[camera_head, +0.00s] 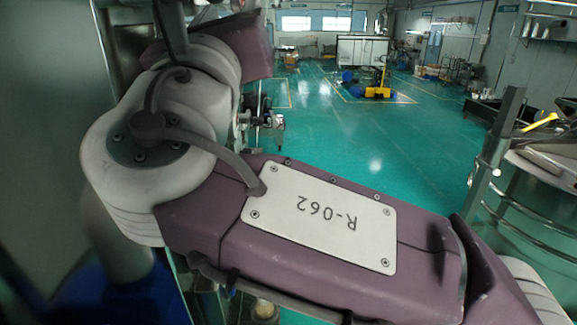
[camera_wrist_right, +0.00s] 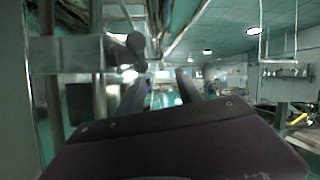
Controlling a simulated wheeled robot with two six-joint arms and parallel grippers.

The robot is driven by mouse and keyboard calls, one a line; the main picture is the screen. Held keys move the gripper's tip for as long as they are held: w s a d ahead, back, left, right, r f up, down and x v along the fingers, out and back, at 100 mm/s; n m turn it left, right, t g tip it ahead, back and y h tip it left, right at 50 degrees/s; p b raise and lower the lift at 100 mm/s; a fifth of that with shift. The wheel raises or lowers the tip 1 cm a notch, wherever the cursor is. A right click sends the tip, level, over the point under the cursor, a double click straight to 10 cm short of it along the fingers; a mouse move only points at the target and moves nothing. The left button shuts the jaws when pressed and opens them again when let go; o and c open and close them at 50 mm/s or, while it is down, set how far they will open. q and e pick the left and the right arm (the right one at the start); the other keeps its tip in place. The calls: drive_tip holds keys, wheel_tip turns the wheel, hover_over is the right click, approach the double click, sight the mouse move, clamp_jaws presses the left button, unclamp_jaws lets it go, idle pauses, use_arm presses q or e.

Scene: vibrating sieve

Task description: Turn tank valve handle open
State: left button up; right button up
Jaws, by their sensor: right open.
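In the right wrist view, my right gripper (camera_wrist_right: 161,88) shows as two dark fingers with a gap between them, open, with nothing clearly held. A dark, round-ended fitting (camera_wrist_right: 136,48), which may be the valve handle, stands close to the left finger; I cannot tell whether they touch. It sits at the end of a pale horizontal bar (camera_wrist_right: 70,52). In the head view my purple right arm covers the middle and upper left, and the right fingertips cannot be made out. A small metal fitting (camera_head: 278,124) shows behind the arm; I cannot tell what it is. My left gripper is not in view.
A metal-railed round vessel (camera_head: 540,200) stands at the right, with a yellow bar (camera_head: 541,121) above it. A grey wall or panel (camera_head: 45,130) closes off the left. Green floor (camera_head: 370,140) lies open beyond my arm, with a yellow lifter (camera_head: 380,88) far back.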

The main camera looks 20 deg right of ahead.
drive_tip(key=w+d+f+g+h+b, duration=0.1)
drive_tip(key=w+d+f+g+b, duration=0.1)
drive_tip(key=f, duration=0.7)
drive_tip(key=w+d+f+m+g+h+b, duration=0.1)
drive_tip(key=w+d+f+g+b, duration=0.1)
drive_tip(key=d+f, duration=0.5)
drive_tip(key=w+d+f+m+g+h+b, duration=0.1)
drive_tip(key=w+d+f+g, duration=0.3)
drive_tip(key=f, duration=0.8)
drive_tip(key=shift+w+d+f+b, duration=0.15)
drive_tip(key=shift+w+d+b, duration=0.2)
drive_tip(key=shift+w, duration=0.65)
